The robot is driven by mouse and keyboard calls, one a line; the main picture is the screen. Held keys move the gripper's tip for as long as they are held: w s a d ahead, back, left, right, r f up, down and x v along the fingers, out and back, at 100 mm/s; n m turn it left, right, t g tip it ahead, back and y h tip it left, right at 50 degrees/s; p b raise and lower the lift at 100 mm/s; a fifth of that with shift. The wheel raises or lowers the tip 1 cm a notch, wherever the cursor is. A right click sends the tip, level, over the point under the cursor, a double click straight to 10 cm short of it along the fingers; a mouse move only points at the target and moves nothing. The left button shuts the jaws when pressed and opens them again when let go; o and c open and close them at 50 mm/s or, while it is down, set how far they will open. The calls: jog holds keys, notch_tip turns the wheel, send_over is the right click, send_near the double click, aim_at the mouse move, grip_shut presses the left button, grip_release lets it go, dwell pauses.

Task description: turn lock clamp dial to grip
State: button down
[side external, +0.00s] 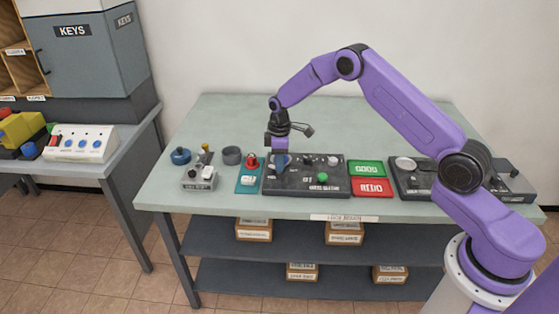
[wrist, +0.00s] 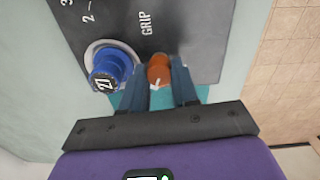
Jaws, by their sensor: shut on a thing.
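The lock clamp dial is an orange-brown knob (wrist: 159,69) with a short white mark, on a dark panel (wrist: 190,25) in the wrist view. The word GRIP is printed on the panel above and slightly left of it. My gripper (wrist: 162,78) has its two fingers on either side of the knob, shut on it. A blue lock piece (wrist: 109,66) with a number tag stands in a grey ring left of the knob. In the side view my gripper (side external: 279,149) is down at the left end of the dark fixture (side external: 334,187), and the dial is hidden there.
On the fixture are a green button (side external: 322,177) and a white-topped knob (side external: 333,161). To its right lie a green GOOD pad (side external: 367,168) and a red REDO pad (side external: 372,187). A teal mat (side external: 246,187) with a red-topped piece and a small grey device (side external: 200,179) stand left.

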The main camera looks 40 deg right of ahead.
jog(key=m, duration=1.3)
jog(key=shift+m, duration=0.4)
dwell(0.3)
jog(key=c, duration=0.8)
grip_release()
jog(key=shift+c, duration=0.2)
notch_tip(320, 180, up, 18)
jog(key=shift+a+f, duration=0.15)
jog(key=shift+f, duration=0.1)
